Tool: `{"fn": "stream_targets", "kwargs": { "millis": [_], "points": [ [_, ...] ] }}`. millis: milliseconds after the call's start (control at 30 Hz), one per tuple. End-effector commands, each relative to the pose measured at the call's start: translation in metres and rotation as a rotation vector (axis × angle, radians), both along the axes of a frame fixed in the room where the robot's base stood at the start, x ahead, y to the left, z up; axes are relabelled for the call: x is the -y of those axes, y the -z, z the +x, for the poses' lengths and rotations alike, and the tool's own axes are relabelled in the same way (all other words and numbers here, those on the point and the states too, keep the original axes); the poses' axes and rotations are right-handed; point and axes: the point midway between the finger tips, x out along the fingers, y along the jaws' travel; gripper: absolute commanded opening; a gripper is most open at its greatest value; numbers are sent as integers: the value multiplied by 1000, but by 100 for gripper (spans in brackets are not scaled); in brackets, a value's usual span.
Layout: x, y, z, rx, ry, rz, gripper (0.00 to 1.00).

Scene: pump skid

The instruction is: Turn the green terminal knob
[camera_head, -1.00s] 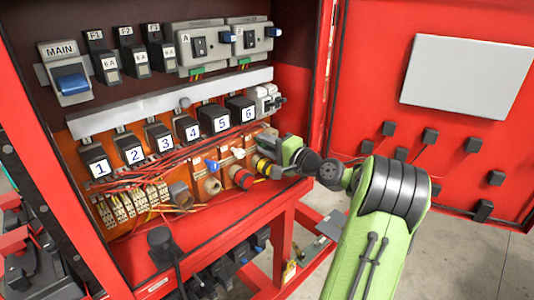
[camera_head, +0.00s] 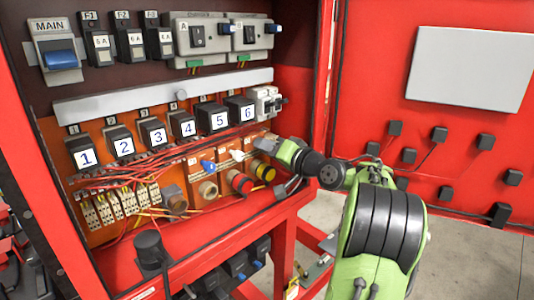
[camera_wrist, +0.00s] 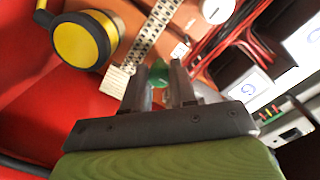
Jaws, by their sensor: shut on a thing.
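The green terminal knob (camera_wrist: 159,74) shows small between my fingers in the wrist view. My gripper (camera_wrist: 166,72) is shut on it, with one dark finger on each side. In the head view my gripper (camera_head: 276,143) reaches into the red cabinet, just below the white terminal device at the right end of the numbered row. The knob itself is hidden there behind the gripper and its fingers are hard to make out.
A yellow-ringed socket (camera_head: 263,171) sits just below my gripper; it is large at upper left in the wrist view (camera_wrist: 82,40). The open cabinet door (camera_head: 450,150) stands at right.

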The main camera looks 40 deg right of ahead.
Motion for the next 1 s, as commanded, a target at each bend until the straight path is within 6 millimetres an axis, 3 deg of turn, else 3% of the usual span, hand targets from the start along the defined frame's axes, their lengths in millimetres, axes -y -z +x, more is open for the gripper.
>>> {"fn": "stream_targets", "kwargs": {
  "millis": [533,567,700,1000],
  "points": [
    [0,3,0,-7,0,-18,0],
    [0,3,0,-7,0,-18,31],
    [0,2,0,-4,0,-18,51],
    [1,1,-3,-3,1,-19,51]
  ]
}}
